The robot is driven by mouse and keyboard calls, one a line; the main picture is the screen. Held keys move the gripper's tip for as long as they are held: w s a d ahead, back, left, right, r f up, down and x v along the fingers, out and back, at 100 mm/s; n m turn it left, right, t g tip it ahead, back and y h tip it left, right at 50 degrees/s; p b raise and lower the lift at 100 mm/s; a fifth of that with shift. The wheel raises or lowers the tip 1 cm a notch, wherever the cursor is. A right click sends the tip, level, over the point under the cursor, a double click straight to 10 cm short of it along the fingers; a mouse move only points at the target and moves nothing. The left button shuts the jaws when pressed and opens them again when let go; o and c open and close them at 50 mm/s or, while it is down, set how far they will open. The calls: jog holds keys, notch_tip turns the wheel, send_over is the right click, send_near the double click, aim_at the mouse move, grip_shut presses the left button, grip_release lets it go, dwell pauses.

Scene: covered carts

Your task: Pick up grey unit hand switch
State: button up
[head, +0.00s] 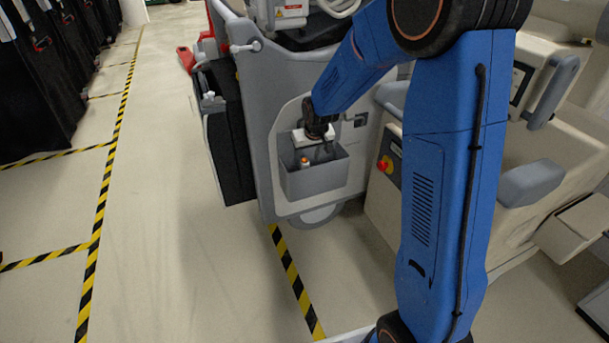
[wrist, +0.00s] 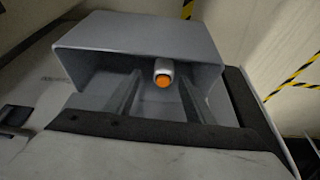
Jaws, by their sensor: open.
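The hand switch (head: 304,161) is a small pale cylinder with an orange end. It sits in the open grey bin (head: 316,182) on the front of a grey cart unit. In the wrist view the switch (wrist: 163,72) shows near the bin's inner wall, its orange end toward the camera; its lower part is hidden. My gripper (head: 322,151) is over the bin's opening, to the right of the switch in the head view. In the wrist view its two fingers (wrist: 158,84) are spread, pointing into the bin (wrist: 140,36), with the switch ahead between their tips. I see no contact.
The grey cart panel (head: 262,130) surrounds the bin, with a black box (head: 232,150) on its left side. A beige unit with a red-and-yellow knob (head: 384,164) stands close on the right. Open floor (head: 165,220) with striped tape lies to the left.

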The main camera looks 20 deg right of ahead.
aim_at(305, 161)
jog(key=x, duration=0.5)
jog(key=shift+s+a, duration=0.25)
jog(key=shift+c, duration=0.3)
jog(key=c, duration=1.1)
jog(key=shift+r, duration=0.1)
jog(key=shift+c, duration=0.2)
